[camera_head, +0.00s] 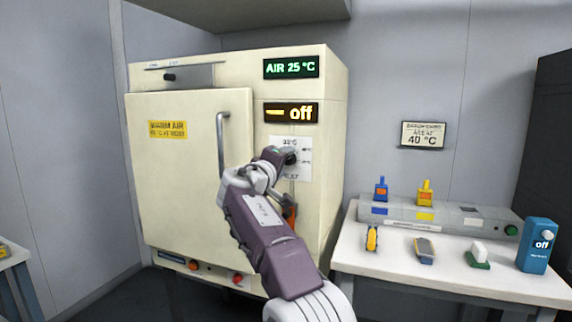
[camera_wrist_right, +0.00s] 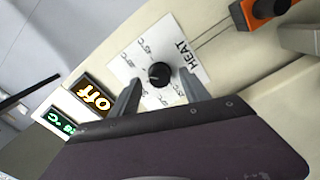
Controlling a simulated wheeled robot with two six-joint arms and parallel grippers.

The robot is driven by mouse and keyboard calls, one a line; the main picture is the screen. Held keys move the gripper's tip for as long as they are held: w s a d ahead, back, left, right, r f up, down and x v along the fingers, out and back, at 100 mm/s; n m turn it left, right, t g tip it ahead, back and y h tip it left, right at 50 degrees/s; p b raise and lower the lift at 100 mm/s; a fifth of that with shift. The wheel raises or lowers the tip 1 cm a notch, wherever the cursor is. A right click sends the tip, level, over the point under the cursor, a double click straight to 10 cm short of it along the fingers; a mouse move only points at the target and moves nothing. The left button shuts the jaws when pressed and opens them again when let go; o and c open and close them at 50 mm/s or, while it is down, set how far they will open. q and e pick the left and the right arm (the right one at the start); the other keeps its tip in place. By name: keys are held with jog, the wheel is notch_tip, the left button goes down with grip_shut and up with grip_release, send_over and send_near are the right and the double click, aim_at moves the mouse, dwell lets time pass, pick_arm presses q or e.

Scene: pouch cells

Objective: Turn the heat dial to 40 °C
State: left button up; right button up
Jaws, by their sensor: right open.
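The heat dial is a black knob (camera_wrist_right: 160,74) on a white scale plate (camera_wrist_right: 186,52) marked HEAT with several temperatures. The plate is on the front of the cream oven (camera_head: 190,210), below its displays; in the head view my right arm hides much of it. My right gripper (camera_wrist_right: 158,90) is open, with one finger on each side of the knob in the wrist view; I cannot tell whether either touches it. The upper display (camera_head: 291,67) reads AIR 25 °C and the amber display (camera_head: 291,113) reads off. My left gripper is not in view.
A wall sign (camera_head: 423,135) reads 40 °C. The oven door handle (camera_head: 222,140) stands out left of my right gripper. A table (camera_head: 400,274) at the right holds small tools and a blue box (camera_head: 538,246) reading off. An orange-and-black part (camera_wrist_right: 262,12) is near the dial.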

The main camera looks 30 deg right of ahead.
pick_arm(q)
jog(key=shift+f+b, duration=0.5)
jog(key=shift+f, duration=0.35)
pick_arm(e)
jog(key=v, duration=0.7)
jog(key=shift+s+a, duration=0.15)
